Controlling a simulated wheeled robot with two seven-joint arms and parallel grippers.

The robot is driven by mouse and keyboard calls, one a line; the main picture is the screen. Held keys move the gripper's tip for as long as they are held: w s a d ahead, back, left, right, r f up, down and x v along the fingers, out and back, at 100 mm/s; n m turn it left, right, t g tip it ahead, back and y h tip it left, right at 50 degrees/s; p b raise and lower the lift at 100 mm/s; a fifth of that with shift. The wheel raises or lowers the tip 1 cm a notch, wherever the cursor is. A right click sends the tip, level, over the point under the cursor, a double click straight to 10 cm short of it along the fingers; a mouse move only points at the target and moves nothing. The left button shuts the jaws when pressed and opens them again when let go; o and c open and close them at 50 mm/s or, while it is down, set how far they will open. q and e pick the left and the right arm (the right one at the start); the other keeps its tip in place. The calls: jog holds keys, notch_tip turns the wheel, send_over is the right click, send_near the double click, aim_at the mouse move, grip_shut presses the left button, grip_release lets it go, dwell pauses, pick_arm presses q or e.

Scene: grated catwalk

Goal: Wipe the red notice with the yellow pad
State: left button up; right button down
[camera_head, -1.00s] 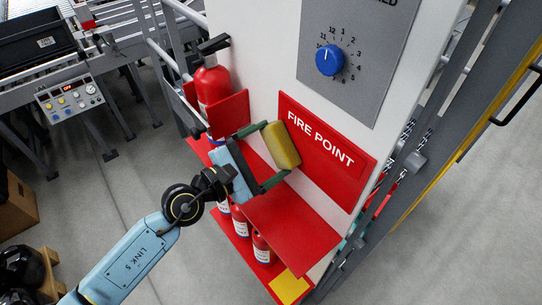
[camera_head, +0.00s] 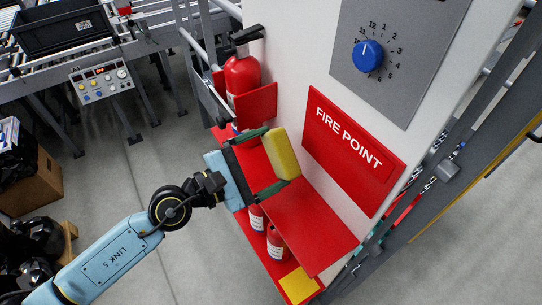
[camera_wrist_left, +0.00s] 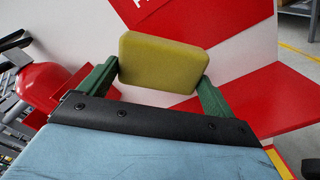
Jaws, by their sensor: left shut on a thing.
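The red notice (camera_head: 352,148) with white "FIRE POINT" lettering is mounted on the white panel in the head view. Part of it shows at the top of the left wrist view (camera_wrist_left: 180,20). My left gripper (camera_head: 278,160) is shut on the yellow pad (camera_head: 283,154), with one green finger at each end of it. The pad is held to the left of the notice, apart from it, above the red shelf. The pad also fills the middle of the left wrist view (camera_wrist_left: 162,62). My right gripper is not in view.
A red shelf (camera_head: 310,215) juts out below the notice, with red extinguishers (camera_head: 277,243) under it and a larger extinguisher (camera_head: 241,76) to the left. A grey plate with a blue knob (camera_head: 368,55) is above the notice.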

pick_arm(q)
jog(key=shift+b+v, duration=0.3)
jog(key=shift+v, duration=0.5)
jog(key=shift+s+a, duration=0.45)
jog(key=shift+a, duration=0.1)
jog(key=shift+b, duration=0.3)
